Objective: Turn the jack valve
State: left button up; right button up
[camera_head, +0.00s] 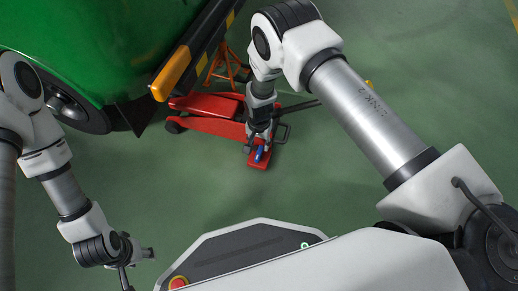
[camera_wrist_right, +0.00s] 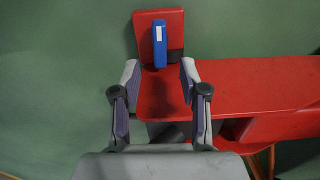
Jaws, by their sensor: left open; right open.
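The red floor jack (camera_head: 212,125) stands on the green floor beside the green rickshaw; it also fills the right of the right wrist view (camera_wrist_right: 255,85). A small blue part with a white label, apparently the jack valve (camera_head: 260,154), is at the jack's near end. In the right wrist view the blue valve (camera_wrist_right: 159,48) stands upright between and just beyond the fingertips. My right gripper (camera_wrist_right: 159,74) is open, its fingers either side of the valve's line, apparently apart from it. My left gripper (camera_head: 140,266) is open and empty at lower left, away from the jack.
The green rickshaw body (camera_head: 100,40) with its wheel (camera_head: 75,112) is at upper left. A yellow-ended dark bar (camera_head: 172,75) juts out above the jack. An orange stand (camera_head: 226,68) is behind it. Floor at the right and lower left is clear.

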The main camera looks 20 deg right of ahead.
aim_at(259, 152)
notch_tip(259, 152, up, 6)
jog(key=shift+f, duration=0.1)
dwell(0.4)
